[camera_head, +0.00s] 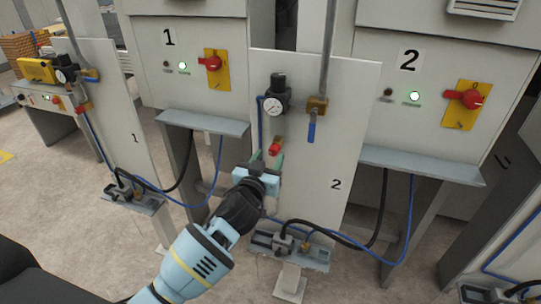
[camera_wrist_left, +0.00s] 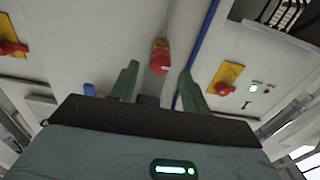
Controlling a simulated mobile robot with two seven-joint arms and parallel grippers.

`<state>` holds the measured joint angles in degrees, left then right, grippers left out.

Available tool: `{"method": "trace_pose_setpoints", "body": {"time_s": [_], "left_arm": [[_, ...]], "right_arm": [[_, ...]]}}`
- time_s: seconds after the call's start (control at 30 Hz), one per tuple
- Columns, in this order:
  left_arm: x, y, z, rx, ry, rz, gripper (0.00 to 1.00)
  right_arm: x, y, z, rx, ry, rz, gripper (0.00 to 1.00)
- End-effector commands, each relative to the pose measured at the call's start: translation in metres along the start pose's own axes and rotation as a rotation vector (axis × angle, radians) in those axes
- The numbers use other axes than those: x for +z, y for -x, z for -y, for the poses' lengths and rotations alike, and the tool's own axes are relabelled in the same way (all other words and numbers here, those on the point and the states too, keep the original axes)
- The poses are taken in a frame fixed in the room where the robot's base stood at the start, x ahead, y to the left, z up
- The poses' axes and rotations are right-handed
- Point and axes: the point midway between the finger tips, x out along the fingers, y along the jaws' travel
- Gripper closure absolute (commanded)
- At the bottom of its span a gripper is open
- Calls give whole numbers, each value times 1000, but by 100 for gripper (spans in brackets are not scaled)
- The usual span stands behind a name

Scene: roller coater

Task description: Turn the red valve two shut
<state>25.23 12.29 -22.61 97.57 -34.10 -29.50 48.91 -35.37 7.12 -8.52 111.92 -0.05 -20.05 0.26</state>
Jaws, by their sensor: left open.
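A small red valve (camera_head: 275,148) is on the front of the grey panel marked 2 (camera_head: 335,160), below a round gauge. It also shows in the left wrist view (camera_wrist_left: 160,58), ahead of and between the fingertips. My left gripper (camera_head: 267,158) is open in front of this panel, its two green fingers pointing at the valve. In the left wrist view the left gripper (camera_wrist_left: 158,68) has a finger on either side of the valve in the picture; whether they reach around it or touch it, I cannot tell. My right gripper is not in view.
Right of the valve hangs a blue-handled valve (camera_head: 311,130) on a pipe. The gauge (camera_head: 272,105) sits above. Red rotary switches on yellow plates are on cabinet 1 (camera_head: 212,64) and cabinet 2 (camera_head: 469,100). Hoses and a small shelf (camera_head: 310,255) are at the panel's foot.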

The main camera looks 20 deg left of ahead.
Motion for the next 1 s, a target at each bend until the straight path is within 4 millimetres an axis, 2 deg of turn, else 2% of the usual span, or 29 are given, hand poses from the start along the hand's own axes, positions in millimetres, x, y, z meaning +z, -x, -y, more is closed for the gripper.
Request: {"method": "trace_pose_setpoints", "body": {"time_s": [0.2,0.6,0.93,1.0], "left_arm": [[-1,-17,0,0,1,-1,53],[0,-21,0,0,1,1,55],[0,-20,0,0,1,1,98],[0,-20,0,0,0,1,98]], "right_arm": [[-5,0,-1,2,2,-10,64],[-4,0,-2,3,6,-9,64],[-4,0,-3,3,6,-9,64],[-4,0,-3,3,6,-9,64]]}}
